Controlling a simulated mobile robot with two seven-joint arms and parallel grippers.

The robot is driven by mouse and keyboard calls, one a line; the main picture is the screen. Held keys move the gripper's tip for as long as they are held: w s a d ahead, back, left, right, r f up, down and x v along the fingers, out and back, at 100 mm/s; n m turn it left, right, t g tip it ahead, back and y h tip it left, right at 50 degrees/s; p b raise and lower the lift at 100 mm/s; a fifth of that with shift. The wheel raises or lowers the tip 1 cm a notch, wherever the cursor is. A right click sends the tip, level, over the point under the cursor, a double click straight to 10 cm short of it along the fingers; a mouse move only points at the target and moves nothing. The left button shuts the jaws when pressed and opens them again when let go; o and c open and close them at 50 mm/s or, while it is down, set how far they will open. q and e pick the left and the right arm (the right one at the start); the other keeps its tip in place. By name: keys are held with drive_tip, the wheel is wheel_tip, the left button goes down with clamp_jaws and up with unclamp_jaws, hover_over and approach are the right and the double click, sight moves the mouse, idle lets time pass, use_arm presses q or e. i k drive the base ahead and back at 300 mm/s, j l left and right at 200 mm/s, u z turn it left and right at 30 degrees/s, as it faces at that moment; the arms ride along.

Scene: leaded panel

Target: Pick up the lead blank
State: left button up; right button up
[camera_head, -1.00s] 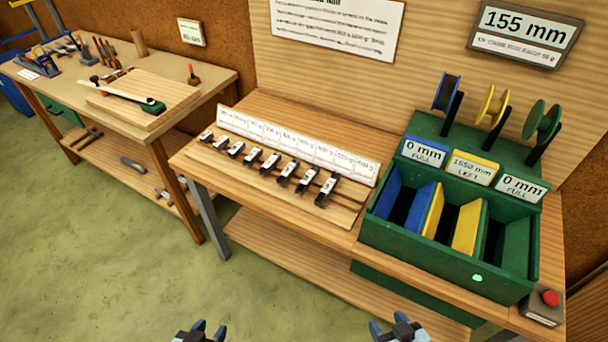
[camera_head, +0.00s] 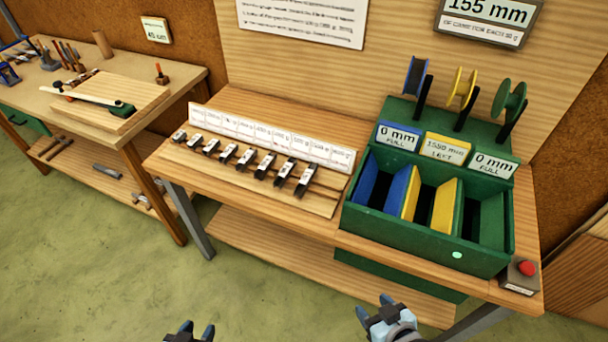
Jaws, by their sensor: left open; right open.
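Several small dark blocks with pale labels (camera_head: 265,165) lie in a row on a wooden rack, growing larger toward the right. They may be the lead blanks; I cannot tell which one is meant, and their labels are too small to read. My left gripper (camera_head: 196,331) is open and empty at the bottom edge, mostly cut off. My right gripper (camera_head: 374,308) is open and empty, in front of the bench and well short of the row.
A green bin (camera_head: 420,250) with blue and yellow dividers stands on the right of the bench (camera_head: 240,105), with spools above. A red button box (camera_head: 520,275) is at the right corner. A second workbench (camera_head: 185,80) with tools stands at left. The green floor in front is clear.

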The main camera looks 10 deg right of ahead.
sight(280, 180)
drive_tip(key=i+j+z, duration=0.2)
drive_tip(key=j, duration=0.15)
drive_tip(key=i+j+z, duration=0.15)
drive_tip(key=j, duration=0.2)
drive_tip(key=i+j+z, duration=0.2)
drive_tip(key=j, duration=0.15)
